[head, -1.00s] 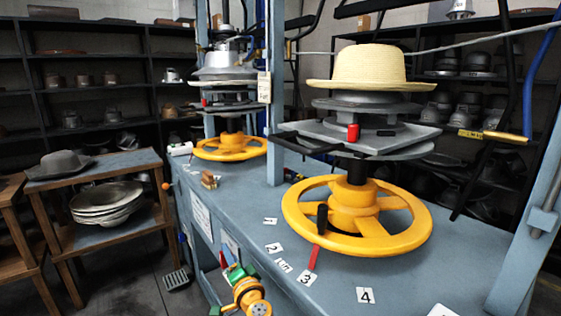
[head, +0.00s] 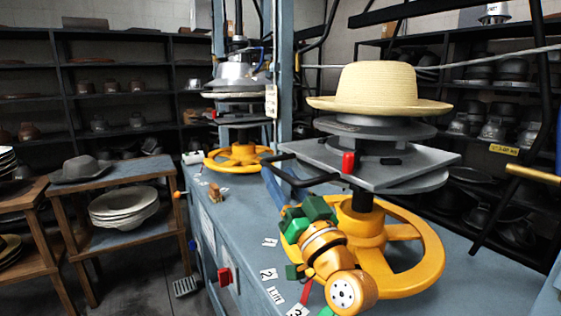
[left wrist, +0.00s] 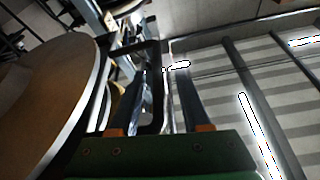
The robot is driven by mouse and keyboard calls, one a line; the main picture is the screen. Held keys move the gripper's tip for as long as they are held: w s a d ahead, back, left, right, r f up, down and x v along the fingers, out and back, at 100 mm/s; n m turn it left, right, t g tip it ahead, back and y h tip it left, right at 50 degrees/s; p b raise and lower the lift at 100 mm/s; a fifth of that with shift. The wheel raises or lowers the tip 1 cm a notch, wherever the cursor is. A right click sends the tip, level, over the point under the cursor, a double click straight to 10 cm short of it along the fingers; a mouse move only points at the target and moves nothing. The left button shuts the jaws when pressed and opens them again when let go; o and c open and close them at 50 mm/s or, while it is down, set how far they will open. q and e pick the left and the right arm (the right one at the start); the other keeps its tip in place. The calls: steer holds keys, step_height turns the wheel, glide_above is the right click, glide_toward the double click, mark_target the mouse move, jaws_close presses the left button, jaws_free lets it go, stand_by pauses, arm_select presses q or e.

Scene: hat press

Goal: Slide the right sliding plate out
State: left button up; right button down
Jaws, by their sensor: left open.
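The right sliding plate (head: 400,165) is a flat grey square slab on the right press, below the straw hat (head: 378,88). A black handle (head: 303,181) sticks out from its left side, and a red knob (head: 348,162) stands at its front. My left gripper (head: 280,182) is open beside this handle, above the yellow handwheel (head: 420,262). In the left wrist view, a black bar (left wrist: 154,88), apparently the handle, shows between the two open fingers. I cannot tell whether they touch it. My right gripper is not in view.
The blue bench (head: 480,285) carries numbered labels and a small brown block (head: 214,193). A second press with a yellow wheel (head: 238,158) stands behind. A blue post (head: 279,70) rises between the presses. A wooden stand (head: 125,170) with a grey hat is at left.

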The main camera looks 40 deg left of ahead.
arm_select(q)
steer(key=shift+x, duration=0.85)
steer(key=shift+w+a+r, duration=0.1)
steer(key=shift+w+a, duration=0.05)
steer(key=shift+w, duration=0.05)
jaws_close()
stand_by(0.5)
